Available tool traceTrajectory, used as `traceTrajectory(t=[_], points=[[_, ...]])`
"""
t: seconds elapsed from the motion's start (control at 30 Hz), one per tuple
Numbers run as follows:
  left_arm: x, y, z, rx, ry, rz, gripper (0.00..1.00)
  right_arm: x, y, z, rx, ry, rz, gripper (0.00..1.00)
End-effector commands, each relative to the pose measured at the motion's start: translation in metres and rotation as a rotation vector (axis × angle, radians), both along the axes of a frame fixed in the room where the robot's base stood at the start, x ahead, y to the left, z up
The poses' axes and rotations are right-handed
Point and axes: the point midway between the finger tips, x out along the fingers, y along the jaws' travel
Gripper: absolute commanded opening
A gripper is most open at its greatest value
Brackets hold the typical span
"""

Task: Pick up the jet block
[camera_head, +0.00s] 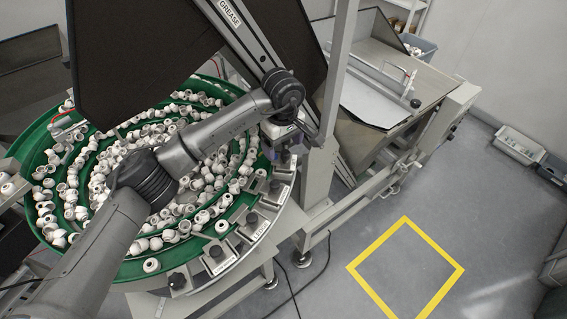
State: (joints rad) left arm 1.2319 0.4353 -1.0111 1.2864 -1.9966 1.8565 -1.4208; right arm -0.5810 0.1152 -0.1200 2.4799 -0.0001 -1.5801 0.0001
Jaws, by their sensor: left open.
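My left arm comes in from the lower left across the green bowl. Its gripper (284,153) points down over the right rim of the bowl, near the row of grey fixtures. The gripper is open, but its fingertips are small and dark here. I cannot clearly make out a separate jet block; small dark pieces (216,252) sit on the grey fixtures along the rim, and the spot under the gripper is partly hidden by it. My right gripper is not in view.
The green bowl (135,268) holds many white caps. A grey post (335,75) and a slanted conveyor stand close to the right of my gripper. A metal hopper (440,83) is farther right. The floor with the yellow square outline (437,249) is clear.

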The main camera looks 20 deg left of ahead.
Motion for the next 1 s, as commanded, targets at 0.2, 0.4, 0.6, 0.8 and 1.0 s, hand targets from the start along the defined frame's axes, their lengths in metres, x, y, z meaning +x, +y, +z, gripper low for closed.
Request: traceTrajectory(t=[0.2,0.4,0.6,0.8,1.0], points=[[0.0,0.0,-0.013,-0.001,0.003,0.001,0.83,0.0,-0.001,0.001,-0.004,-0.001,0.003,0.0],[0.0,0.002,-0.04,-0.001,0.003,0.001,0.83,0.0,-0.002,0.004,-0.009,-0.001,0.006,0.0],[0.0,0.002,-0.054,0.001,0.001,0.002,0.83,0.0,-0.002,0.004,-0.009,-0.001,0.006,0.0],[0.0,0.002,-0.055,0.0,0.0,0.001,0.83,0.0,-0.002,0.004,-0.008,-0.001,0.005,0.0],[0.0,0.002,-0.055,0.0,0.0,0.001,0.7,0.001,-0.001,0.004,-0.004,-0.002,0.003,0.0]])
